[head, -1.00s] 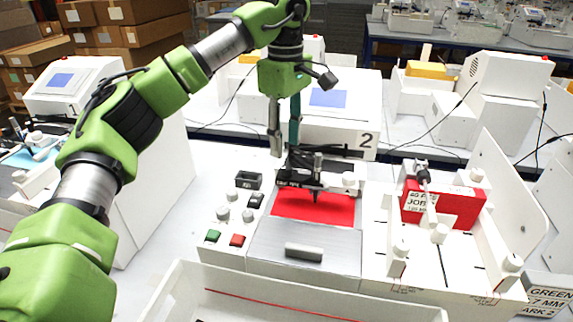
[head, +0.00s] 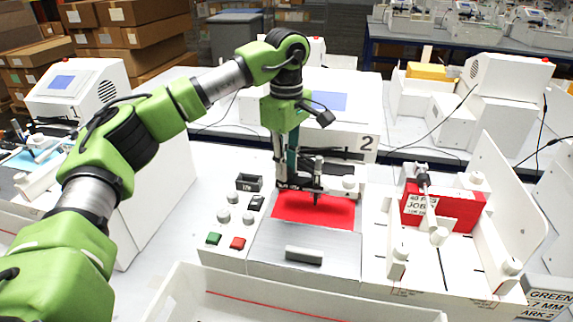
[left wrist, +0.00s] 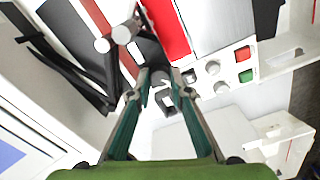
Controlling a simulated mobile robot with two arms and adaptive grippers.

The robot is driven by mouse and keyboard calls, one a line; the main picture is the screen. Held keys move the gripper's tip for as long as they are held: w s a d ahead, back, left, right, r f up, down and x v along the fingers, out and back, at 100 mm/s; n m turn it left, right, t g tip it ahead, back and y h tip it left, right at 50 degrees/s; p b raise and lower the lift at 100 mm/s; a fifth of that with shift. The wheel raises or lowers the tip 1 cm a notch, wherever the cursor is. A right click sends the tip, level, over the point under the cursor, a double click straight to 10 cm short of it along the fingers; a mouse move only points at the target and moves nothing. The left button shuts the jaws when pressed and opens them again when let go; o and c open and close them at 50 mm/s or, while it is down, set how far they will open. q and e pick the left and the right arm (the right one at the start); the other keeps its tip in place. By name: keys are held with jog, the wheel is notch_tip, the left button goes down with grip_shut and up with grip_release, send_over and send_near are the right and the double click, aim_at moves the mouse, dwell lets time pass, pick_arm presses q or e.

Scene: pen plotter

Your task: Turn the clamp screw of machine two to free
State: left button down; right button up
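Machine two (head: 368,142) carries the number 2 on a white plate, with a dark pen carriage (head: 330,187) across its red sheet (head: 312,208). A grey upright pen holder (head: 318,166) stands on the carriage; it also shows in the left wrist view (left wrist: 123,33). My left gripper (head: 281,184) points down at the left end of the carriage. In the left wrist view its fingertips (left wrist: 161,76) are apart, with a small dark part between or below them. I cannot tell whether they touch it, or whether it is the clamp screw. My right gripper is out of view.
Left of the red sheet are a black box (head: 248,182), a black switch (head: 256,203), grey knobs, a green button (head: 213,238) and a red button (head: 237,243). A white tray (head: 186,292) is in front. A white fixture with a red block (head: 458,212) stands right.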

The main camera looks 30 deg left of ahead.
pick_arm(q)
jog(key=shift+n, duration=0.3)
jog(key=n, duration=0.5)
jog(key=shift+p, duration=0.4)
jog(key=n, duration=0.6)
jog(key=shift+n, duration=0.4)
jog(key=n, duration=0.3)
jog(key=shift+n, duration=2.2)
jog(key=c, duration=1.8)
grip_release()
jog(key=shift+c, duration=0.2)
